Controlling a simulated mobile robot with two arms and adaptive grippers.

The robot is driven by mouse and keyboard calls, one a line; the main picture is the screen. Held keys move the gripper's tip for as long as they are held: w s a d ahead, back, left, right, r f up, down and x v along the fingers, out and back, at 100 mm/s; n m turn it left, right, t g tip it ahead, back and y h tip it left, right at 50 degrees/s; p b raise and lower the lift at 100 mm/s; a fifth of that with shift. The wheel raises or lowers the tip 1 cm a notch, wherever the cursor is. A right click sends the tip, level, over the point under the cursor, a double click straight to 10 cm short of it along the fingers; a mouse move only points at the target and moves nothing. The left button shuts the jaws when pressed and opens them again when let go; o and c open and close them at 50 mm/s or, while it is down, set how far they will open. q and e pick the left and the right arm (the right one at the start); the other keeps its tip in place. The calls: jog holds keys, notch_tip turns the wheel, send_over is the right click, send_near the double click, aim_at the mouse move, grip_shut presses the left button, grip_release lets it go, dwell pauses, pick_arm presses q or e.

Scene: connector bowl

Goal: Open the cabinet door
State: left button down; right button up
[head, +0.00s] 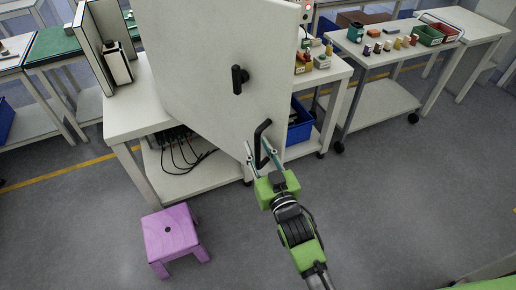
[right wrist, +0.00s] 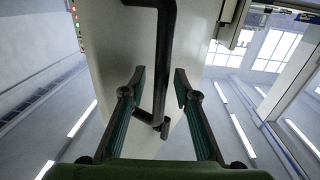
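The cabinet door (head: 195,60) is a large pale grey panel in the upper middle of the head view. It bears a black latch knob (head: 238,80) and, lower right, a black bent bar handle (head: 261,133). My right gripper (head: 257,149) is at this handle with its fingers apart. In the right wrist view, the bar handle (right wrist: 165,50) runs down between the two open fingers (right wrist: 160,80), with visible gaps on both sides. My left gripper is not in view.
A purple stool (head: 170,233) stands on the floor at lower left. A bench shelf (head: 185,183) with black cables is left of the handle, and a blue bin (head: 300,122) is to its right. A wheeled cart (head: 372,105) stands farther right. The floor (head: 400,200) at right is clear.

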jog(key=v, duration=1.2)
